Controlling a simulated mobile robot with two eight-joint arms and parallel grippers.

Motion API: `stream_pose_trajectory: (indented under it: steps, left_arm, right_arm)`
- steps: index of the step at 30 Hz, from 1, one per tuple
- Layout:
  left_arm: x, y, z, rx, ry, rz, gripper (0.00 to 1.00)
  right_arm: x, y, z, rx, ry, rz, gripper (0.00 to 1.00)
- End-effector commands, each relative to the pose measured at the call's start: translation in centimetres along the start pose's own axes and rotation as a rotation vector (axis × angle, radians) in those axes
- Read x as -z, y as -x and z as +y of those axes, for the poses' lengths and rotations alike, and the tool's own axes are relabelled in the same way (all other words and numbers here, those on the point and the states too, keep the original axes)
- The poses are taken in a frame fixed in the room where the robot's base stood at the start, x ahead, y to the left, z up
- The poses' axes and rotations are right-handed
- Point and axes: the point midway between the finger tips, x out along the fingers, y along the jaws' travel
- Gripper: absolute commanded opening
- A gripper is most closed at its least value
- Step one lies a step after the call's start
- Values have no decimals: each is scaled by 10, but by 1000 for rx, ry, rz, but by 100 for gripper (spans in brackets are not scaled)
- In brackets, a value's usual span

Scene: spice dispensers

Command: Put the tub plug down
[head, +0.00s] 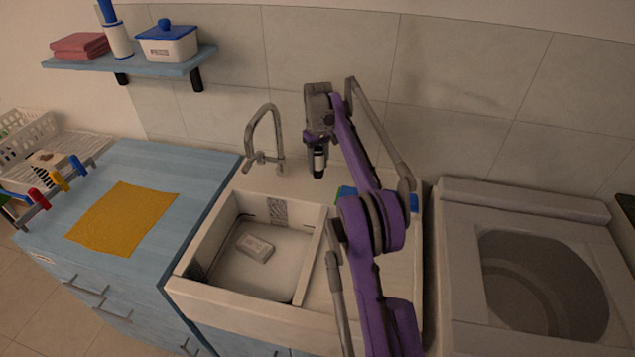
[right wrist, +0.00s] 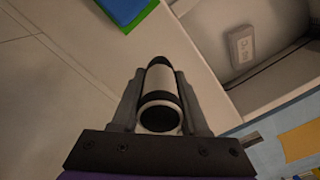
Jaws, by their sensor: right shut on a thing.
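The tub plug (right wrist: 160,85) is a short white cylinder with black bands, held between the fingers in the right wrist view. In the head view it shows as a small dark and white piece (head: 319,164) below the jaws. My right gripper (head: 319,145) is shut on it and points down near the back ledge of the sink unit, right of the tap. I cannot tell whether the plug touches the ledge. The white sink (head: 228,215) is to the left of the plug and nearer. My left gripper is not in view.
A tap (head: 264,135) stands behind the sink. A pale block (head: 254,247) lies in the basin. A blue and green item (right wrist: 126,10) lies on the ledge, partly behind my arm in the head view. A yellow cloth (head: 124,217) lies on the blue counter. A washer (head: 540,270) stands right.

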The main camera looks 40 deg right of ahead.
Motion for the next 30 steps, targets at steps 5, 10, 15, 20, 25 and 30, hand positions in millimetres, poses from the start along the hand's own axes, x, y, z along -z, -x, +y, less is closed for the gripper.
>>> stream_pose_trajectory:
  steps: [5, 10, 15, 20, 25, 30]
  left_arm:
    - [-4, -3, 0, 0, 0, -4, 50]
    - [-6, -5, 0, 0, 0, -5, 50]
    - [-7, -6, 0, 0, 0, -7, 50]
    - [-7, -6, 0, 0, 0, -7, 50]
    - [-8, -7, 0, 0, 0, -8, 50]
    - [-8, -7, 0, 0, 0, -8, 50]
  right_arm:
    - [0, -22, 0, 0, 0, 0, 0]
    - [0, -37, 0, 0, 1, 0, 0]
    - [0, -59, 0, 0, 1, 0, 0]
    - [0, -59, 0, 0, 1, 1, 0]
    - [0, -62, 0, 0, 1, 0, 0]
    - [0, -63, 0, 0, 1, 1, 66]
